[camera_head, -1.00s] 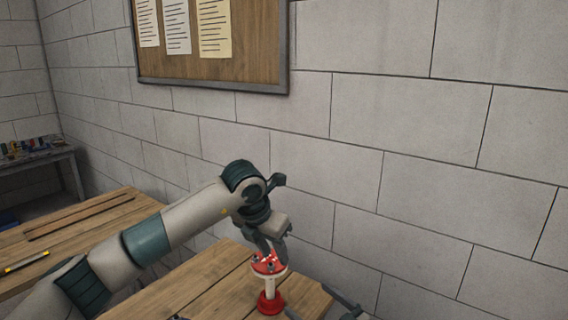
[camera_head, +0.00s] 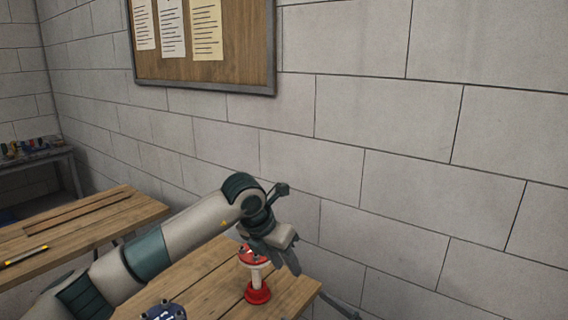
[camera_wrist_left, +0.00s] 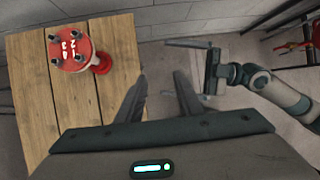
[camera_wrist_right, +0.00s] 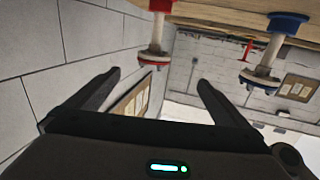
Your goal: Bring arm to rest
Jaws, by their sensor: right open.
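A red-topped pipe piece (camera_head: 257,275) with a white stem and red base stands upright on the wooden table (camera_head: 215,290) in the head view. Its red numbered flange (camera_wrist_left: 70,47) shows at upper left in the left wrist view. My left gripper (camera_head: 287,262) is right of the flange, apart from it, its jaws (camera_wrist_left: 162,88) open and empty. My right gripper (camera_wrist_left: 205,70) shows beyond them beside the table. In the right wrist view its jaws (camera_wrist_right: 155,85) are open and empty, with the red-based piece (camera_wrist_right: 155,40) and a blue-based piece (camera_wrist_right: 265,60) appearing upside down.
A blue flange top (camera_head: 164,311) is cut off at the bottom edge of the head view. A second wooden table (camera_head: 80,225) stands at left. A block wall (camera_head: 400,130) with a notice board (camera_head: 200,75) is behind. Floor beside the table looks clear.

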